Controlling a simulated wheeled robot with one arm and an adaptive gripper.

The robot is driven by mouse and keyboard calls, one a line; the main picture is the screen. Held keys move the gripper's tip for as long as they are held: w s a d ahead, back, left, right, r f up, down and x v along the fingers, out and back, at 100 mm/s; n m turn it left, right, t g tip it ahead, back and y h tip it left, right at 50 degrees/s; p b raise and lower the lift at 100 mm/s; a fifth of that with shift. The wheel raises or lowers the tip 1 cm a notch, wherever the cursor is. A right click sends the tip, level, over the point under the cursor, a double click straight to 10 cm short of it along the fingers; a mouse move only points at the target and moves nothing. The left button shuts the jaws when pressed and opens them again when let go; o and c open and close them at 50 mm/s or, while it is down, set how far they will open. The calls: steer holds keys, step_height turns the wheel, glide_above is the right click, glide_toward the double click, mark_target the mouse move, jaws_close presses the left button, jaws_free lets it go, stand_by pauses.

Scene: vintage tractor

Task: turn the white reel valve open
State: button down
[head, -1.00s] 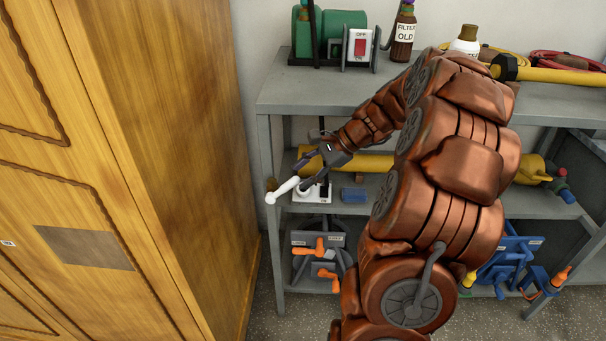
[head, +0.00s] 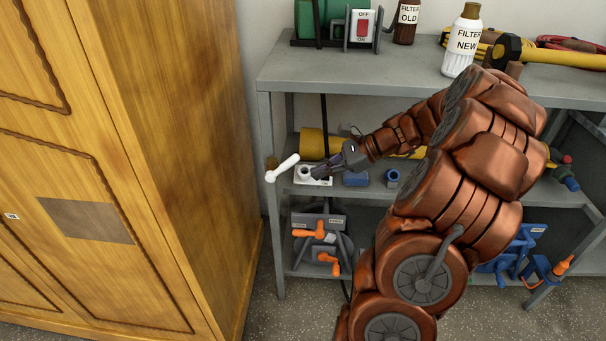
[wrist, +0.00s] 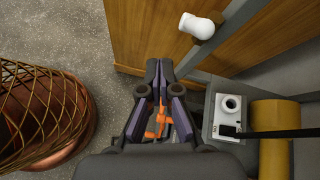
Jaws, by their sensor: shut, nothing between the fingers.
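The white reel valve handle (head: 282,167) is a short white lever with a rounded end. It slants at the left end of the middle shelf, beside a brass-coloured fitting (head: 271,162).
A tall wooden cabinet (head: 170,130) stands close on the left. A yellow cylinder (head: 314,143) lies behind the gripper on the shelf. Orange-handled tools (head: 309,230) sit on the lower shelf. The grey bench top (head: 340,77) is above.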

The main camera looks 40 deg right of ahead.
step_height(320, 180, down, 4)
steer(key=s+d+m+t+y+b, duration=0.2)
steer(key=s+d+m+t+b, duration=0.1)
steer(key=m, duration=0.1)
steer(key=m+t+b, duration=0.3)
steer(key=t+b, duration=0.1)
glide_toward(282, 168)
steer(key=w+a+f, duration=0.1)
steer(key=w+a, duration=0.1)
steer(key=w, duration=0.2)
steer(key=shift+w+r+y, duration=0.15)
steer(key=shift+r+y, duration=0.05)
steer(key=shift+y, duration=0.2)
steer(key=shift+g+p, duration=0.3)
